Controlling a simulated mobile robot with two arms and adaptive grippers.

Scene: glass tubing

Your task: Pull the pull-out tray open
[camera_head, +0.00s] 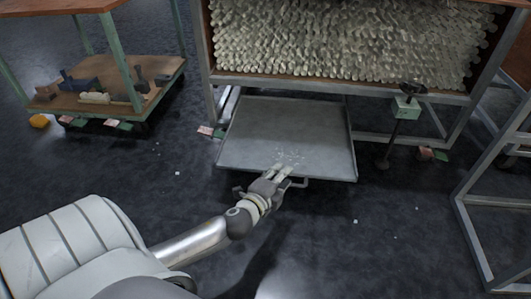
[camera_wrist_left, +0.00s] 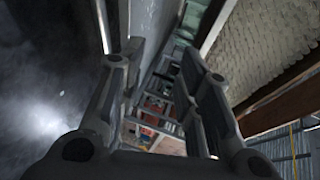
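The pull-out tray (camera_head: 285,125) is a flat grey metal sheet with a low rim, low under the rack of glass tubing. It sticks well out of the rack's front. A small bar handle (camera_head: 299,184) shows on its front edge. My left gripper (camera_head: 284,170) is at the middle of that edge, just left of the visible part of the handle, its fingers overlapping the rim in the picture. In the left wrist view the two fingers (camera_wrist_left: 168,75) stand apart; I cannot tell whether they touch the handle. My right gripper is not in view.
The rack holds stacked glass tubing (camera_head: 345,40) above the tray. A green box on a stand (camera_head: 406,107) is to the right, near a metal frame (camera_head: 470,215). A wooden cart (camera_head: 120,88) with small items is at left. The dark floor before the tray is mostly clear.

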